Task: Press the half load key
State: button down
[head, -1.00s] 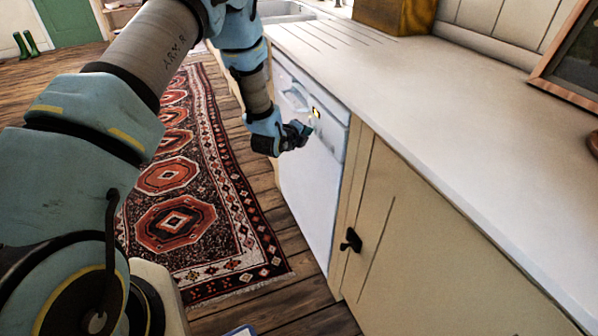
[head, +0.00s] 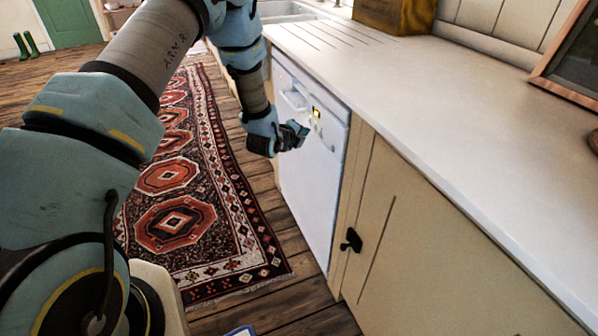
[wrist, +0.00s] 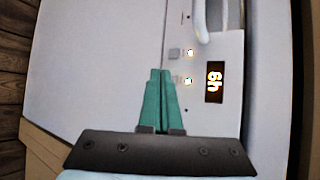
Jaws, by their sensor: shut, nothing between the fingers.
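The white dishwasher (head: 310,180) is built in under the counter. In the wrist view its control panel shows two small grey keys, an upper key (wrist: 174,54) and a lower key (wrist: 173,80), each with a lit lamp beside it. I cannot read any label, so I cannot tell which is the half load key. My gripper (wrist: 160,71) has its green fingers together and empty, with the tips just beside the lower key in the picture. Whether they touch the panel cannot be told. In the head view my gripper (head: 305,128) is in front of the panel.
A lit display (wrist: 214,82) reading "6h" and the door handle (wrist: 202,22) are near the keys. A cream cupboard (head: 400,230) with a black knob (head: 351,240) adjoins the dishwasher. The counter (head: 430,100) is above. A patterned rug (head: 185,190) covers the floor.

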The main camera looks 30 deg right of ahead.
jog(key=a, duration=0.6)
jog(key=shift+w+b, duration=0.35)
jog(key=shift+b, duration=0.1)
jog(key=w+a+r+n+y+p, duration=0.1)
jog(key=a+r+n+y, duration=0.3)
jog(key=a, duration=0.4)
jog(key=w+a+r+n+y+p, duration=0.1)
jog(key=a+r+n, duration=0.45)
jog(key=a, duration=0.25)
jog(key=w+a+r+n+y+p, duration=0.1)
jog(key=a+r+n+y+p, duration=0.15)
jog(key=a+n, duration=0.4)
jog(key=s+a+r+n+g+y+p, duration=0.1)
jog(key=s+a+r+n+g, duration=0.1)
jog(key=s+a+r+n, duration=0.3)
jog(key=s+a+r+n+g+y+p, duration=0.1)
jog(key=s+a+r+n, duration=0.4)
jog(key=s+a+n, duration=0.5)
jog(key=s+a+g+y, duration=0.1)
jog(key=s+a+g, duration=0.1)
jog(key=s+a, duration=0.1)
jog(key=shift+a+n, duration=0.25)
jog(key=shift+n, duration=0.15)
